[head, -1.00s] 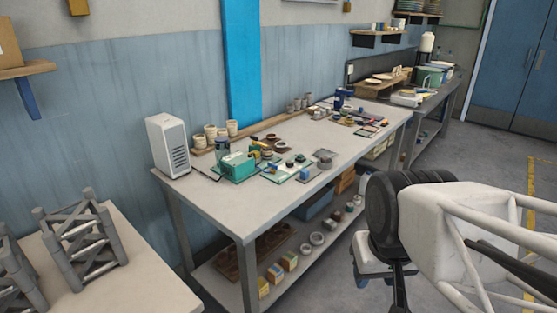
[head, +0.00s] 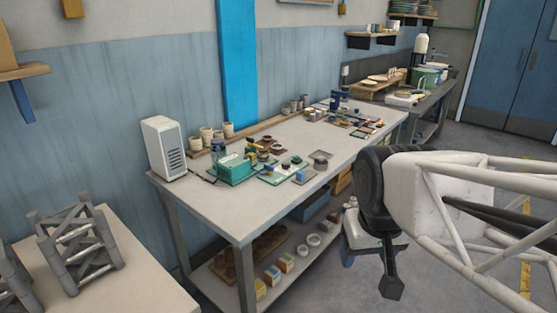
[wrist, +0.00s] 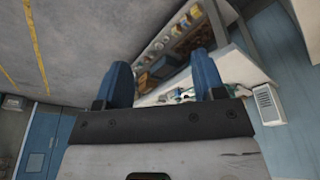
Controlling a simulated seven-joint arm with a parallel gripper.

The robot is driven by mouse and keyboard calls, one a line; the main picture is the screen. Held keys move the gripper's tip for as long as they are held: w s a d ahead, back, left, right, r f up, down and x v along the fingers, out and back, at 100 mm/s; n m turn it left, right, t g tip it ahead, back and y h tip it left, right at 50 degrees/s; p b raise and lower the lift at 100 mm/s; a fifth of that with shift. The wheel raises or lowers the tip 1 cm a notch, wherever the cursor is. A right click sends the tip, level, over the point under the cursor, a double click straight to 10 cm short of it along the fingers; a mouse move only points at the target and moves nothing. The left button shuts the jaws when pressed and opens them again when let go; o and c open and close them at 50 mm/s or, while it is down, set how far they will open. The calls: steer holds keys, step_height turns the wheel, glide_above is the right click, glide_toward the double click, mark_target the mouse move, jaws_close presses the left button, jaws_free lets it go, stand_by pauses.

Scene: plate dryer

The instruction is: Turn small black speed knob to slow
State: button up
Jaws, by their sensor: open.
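The small black speed knob cannot be made out in either view. A white upright box with dark vent slots (head: 164,148) stands on the near left end of the workbench (head: 215,212); it also shows at the right of the wrist view (wrist: 267,103). A teal box (head: 235,172) sits on the bench to its right. My gripper (wrist: 165,80) is open and empty, with two blue fingers apart in the wrist view. In the head view it is mostly hidden behind my arm, off the bench's front side and well apart from both boxes.
Cups (head: 208,136) line a wooden strip at the back of the bench. Small jars, trays and tools crowd its middle. The bench's front left corner is clear. A grey rack (head: 75,245) stands on a side table at lower left. The lower shelf holds several items.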

steer(key=w+r+n, duration=0.1)
steer(key=w+r, duration=0.2)
steer(key=w, duration=0.6)
steer(key=w+r+n, duration=0.1)
steer(key=w+r, duration=0.2)
steer(key=w, duration=0.7)
steer(key=n+g, duration=0.3)
steer(key=n, duration=0.2)
glide_above(286, 163)
steer(key=s, duration=0.1)
step_height(286, 163, down, 21)
steer(key=shift+r, duration=0.1)
steer(key=shift+w+f, duration=0.4)
steer(key=shift+f, duration=0.2)
steer(key=shift+f, duration=3.75)
